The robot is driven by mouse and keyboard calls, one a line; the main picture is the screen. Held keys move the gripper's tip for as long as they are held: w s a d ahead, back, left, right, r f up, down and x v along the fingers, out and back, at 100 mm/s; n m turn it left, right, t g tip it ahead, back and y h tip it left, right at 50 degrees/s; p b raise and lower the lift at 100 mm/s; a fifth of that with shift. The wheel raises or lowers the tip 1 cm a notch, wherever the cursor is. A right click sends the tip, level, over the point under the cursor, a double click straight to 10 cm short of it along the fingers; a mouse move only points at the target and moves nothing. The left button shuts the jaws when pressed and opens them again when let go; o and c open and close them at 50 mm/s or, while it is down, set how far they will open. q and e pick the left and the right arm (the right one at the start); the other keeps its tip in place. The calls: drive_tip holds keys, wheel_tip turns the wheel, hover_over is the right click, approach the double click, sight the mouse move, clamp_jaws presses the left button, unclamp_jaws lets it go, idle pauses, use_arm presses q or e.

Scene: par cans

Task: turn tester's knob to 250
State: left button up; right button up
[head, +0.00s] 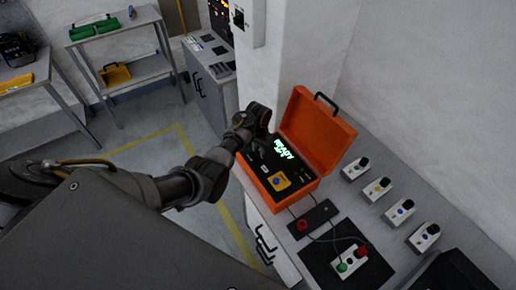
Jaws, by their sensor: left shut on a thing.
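The tester (318,129) is an orange case with its lid raised, standing open on the bench. Its dark panel has a lit green display (284,148) reading READY with a second, unclear line, and a yellow square with a blue button (280,181). My left gripper (259,133) reaches in from the left and is shut at the panel's far left part. The knob is hidden behind the gripper, so its pointer and setting cannot be read. My right gripper is out of view.
Several small boxes with coloured buttons (377,188) line the bench to the right. A lead runs from the tester's front to a box with green and red plugs (348,260) on a dark mat. A pillar (285,65) stands behind the tester.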

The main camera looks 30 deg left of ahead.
use_arm(q)
drive_tip(key=shift+w+r+m, duration=0.1)
drive_tip(key=shift+m, duration=1.9)
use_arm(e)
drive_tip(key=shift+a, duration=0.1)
use_arm(q)
drive_tip(key=o, duration=1)
